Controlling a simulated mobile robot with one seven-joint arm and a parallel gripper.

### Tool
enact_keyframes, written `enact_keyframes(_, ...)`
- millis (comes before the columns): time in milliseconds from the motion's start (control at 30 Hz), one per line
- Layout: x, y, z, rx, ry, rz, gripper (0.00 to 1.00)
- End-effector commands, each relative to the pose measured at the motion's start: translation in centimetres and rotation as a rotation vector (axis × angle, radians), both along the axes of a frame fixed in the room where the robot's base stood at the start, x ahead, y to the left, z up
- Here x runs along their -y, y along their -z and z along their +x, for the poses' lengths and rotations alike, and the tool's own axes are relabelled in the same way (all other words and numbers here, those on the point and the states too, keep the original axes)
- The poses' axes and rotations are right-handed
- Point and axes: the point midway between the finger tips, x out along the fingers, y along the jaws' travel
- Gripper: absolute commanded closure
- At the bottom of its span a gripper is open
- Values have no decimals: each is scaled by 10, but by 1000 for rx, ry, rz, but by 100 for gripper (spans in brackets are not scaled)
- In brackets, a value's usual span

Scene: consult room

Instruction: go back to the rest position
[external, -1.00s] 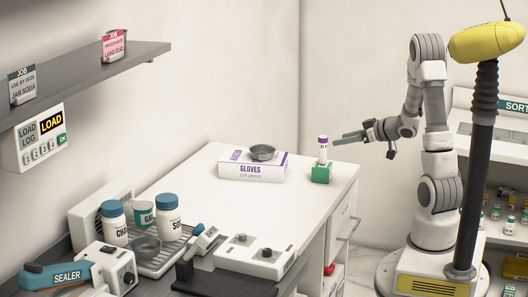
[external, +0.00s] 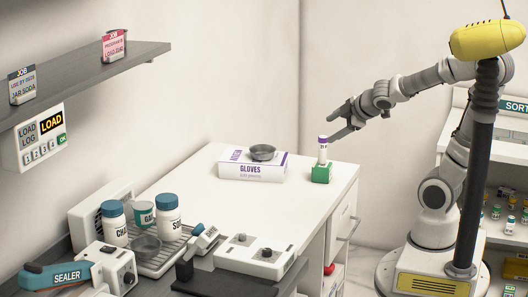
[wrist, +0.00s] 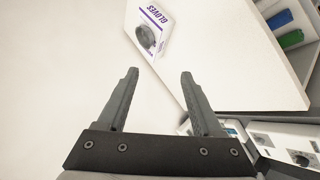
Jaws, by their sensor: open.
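My gripper (external: 336,126) is open and empty in the external view, raised just above and to the right of a small vial with a purple cap (external: 323,150). The vial stands upright in a green block holder (external: 321,174) near the right edge of the white counter (external: 215,211). In the wrist view both grey fingers of my gripper (wrist: 158,98) are spread apart with nothing between them. My arm reaches left from its base at the right. The vial is not visible in the wrist view.
A gloves box (external: 252,172) with a grey bowl (external: 262,152) on it stands left of the vial. The box also shows in the wrist view (wrist: 154,14). Several jars (external: 168,215), a sealer (external: 62,276) and other devices crowd the counter's front left. A shelf (external: 85,72) hangs at upper left.

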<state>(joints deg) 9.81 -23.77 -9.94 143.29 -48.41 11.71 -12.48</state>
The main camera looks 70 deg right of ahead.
Motion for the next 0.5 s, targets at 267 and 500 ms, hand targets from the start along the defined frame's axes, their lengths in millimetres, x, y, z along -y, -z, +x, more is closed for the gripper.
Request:
enact_keyframes(267,-78,-11,-61,-43,287,439,33)
enact_keyframes(500,-145,-8,-107,-164,375,703,33)
